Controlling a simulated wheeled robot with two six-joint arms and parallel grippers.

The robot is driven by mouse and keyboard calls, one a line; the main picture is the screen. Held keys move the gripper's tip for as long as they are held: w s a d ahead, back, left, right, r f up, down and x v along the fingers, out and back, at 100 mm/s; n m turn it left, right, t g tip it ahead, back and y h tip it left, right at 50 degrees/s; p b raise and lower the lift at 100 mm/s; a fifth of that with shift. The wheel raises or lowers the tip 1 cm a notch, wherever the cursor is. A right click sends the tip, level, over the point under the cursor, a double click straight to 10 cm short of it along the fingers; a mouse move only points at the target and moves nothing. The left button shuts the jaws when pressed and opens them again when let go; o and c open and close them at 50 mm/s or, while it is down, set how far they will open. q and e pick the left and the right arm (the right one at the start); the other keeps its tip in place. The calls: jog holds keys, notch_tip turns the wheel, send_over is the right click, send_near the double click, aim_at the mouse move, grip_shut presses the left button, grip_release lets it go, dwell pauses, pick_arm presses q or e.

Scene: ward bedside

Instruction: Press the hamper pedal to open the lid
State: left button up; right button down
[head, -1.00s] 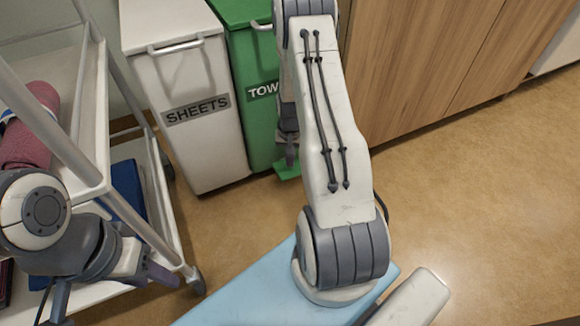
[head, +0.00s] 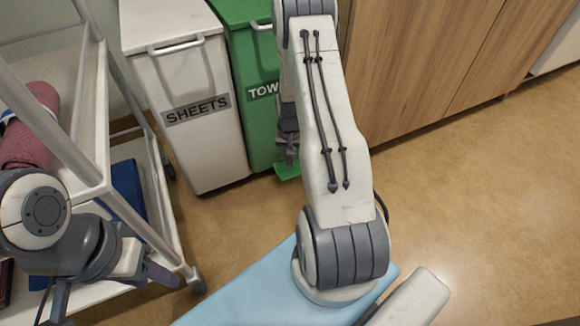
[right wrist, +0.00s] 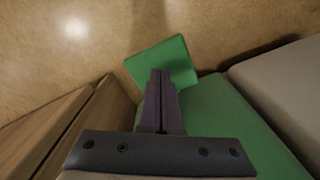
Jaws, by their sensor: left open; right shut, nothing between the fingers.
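The green hamper (head: 250,85), its label partly hidden and reading "TOW", stands upright with its lid (head: 240,12) looking shut; my right arm covers its right side. Its flat green pedal (head: 285,172) sticks out at the foot near the floor. It also shows in the right wrist view (right wrist: 172,58). My right gripper (head: 291,160) is shut and empty, fingers pointing down over the pedal. In the wrist view its fingertips (right wrist: 160,74) overlap the pedal; I cannot tell whether they touch it. My left gripper (head: 108,292) is open and empty at the lower left.
A white hamper (head: 205,150) labelled "SHEETS" stands left of the green one. A white trolley (head: 160,205) with a rolled red towel (head: 32,125) and a blue item (head: 128,187) is at left. Wooden cabinets (head: 420,60) stand right. The floor (head: 480,190) at right is clear.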

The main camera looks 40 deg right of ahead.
jog(key=shift+w+f+b, duration=0.15)
jog(key=shift+f+b, duration=1.05)
jog(key=shift+f, duration=0.95)
jog(key=shift+w+r, duration=0.1)
jog(key=shift+d, duration=0.1)
jog(key=shift+r+p, duration=0.25)
jog(key=shift+p, duration=0.1)
jog(key=r+p, duration=0.2)
jog(key=r, duration=0.1)
jog(key=r+p, duration=0.2)
jog(key=p, duration=0.1)
jog(key=r+p, duration=0.3)
jog(key=shift+s+r, duration=0.25)
jog(key=shift+r, duration=0.1)
jog(key=shift+f, duration=0.1)
